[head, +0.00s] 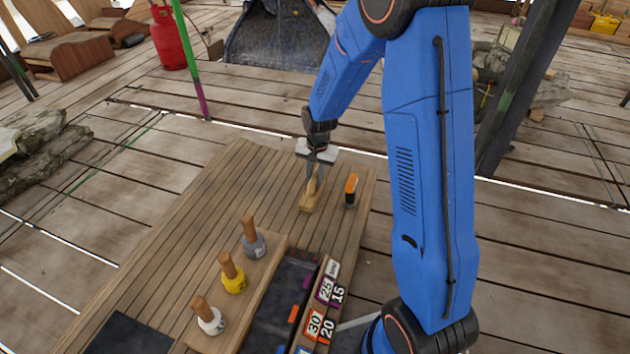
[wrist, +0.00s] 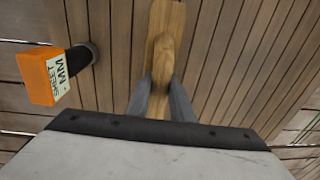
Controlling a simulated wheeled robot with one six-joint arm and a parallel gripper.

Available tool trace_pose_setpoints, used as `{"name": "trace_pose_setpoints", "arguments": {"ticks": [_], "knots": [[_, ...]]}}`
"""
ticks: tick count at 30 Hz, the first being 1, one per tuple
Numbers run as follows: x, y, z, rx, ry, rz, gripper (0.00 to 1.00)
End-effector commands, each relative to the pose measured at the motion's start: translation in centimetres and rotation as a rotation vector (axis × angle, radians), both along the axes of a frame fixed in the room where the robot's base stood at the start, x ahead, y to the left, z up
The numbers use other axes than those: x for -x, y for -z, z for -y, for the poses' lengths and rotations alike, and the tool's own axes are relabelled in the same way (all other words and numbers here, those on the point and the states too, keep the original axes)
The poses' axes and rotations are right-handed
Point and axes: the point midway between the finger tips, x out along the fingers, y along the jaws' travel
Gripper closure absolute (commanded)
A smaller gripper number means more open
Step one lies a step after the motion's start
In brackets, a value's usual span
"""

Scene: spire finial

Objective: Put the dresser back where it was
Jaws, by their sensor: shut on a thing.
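The dresser (wrist: 164,48) is a pale wooden tool with a flat body and a raised grip. In the wrist view it points away from me between the two fingers of my gripper (wrist: 160,88), which are shut on its grip. In the head view my gripper (head: 315,178) reaches down to the dresser (head: 309,201) over the far part of the slatted wooden bench (head: 215,190). The dresser is at or just above the bench top; I cannot tell whether it touches. The fingers hide part of its grip.
A dark cylinder with an orange labelled top (head: 351,190) stands close right of the dresser. Nearer, a wooden rack (head: 262,270) holds wooden-handled tools with grey, yellow and white heads. A dark tray (head: 275,320) and number tags (head: 325,292) lie beside it. The bench's left side is clear.

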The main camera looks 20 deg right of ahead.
Motion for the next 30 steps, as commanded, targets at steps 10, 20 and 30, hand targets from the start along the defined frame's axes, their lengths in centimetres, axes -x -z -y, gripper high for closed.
{"name": "trace_pose_setpoints", "arguments": {"ticks": [10,20,30], "knots": [[0.0,1.5,0.0,0.000,0.000,0.001,1.00],[0.0,1.7,0.0,0.000,-0.001,0.000,0.61],[0.0,0.5,0.0,0.000,-0.001,0.001,0.61]]}}
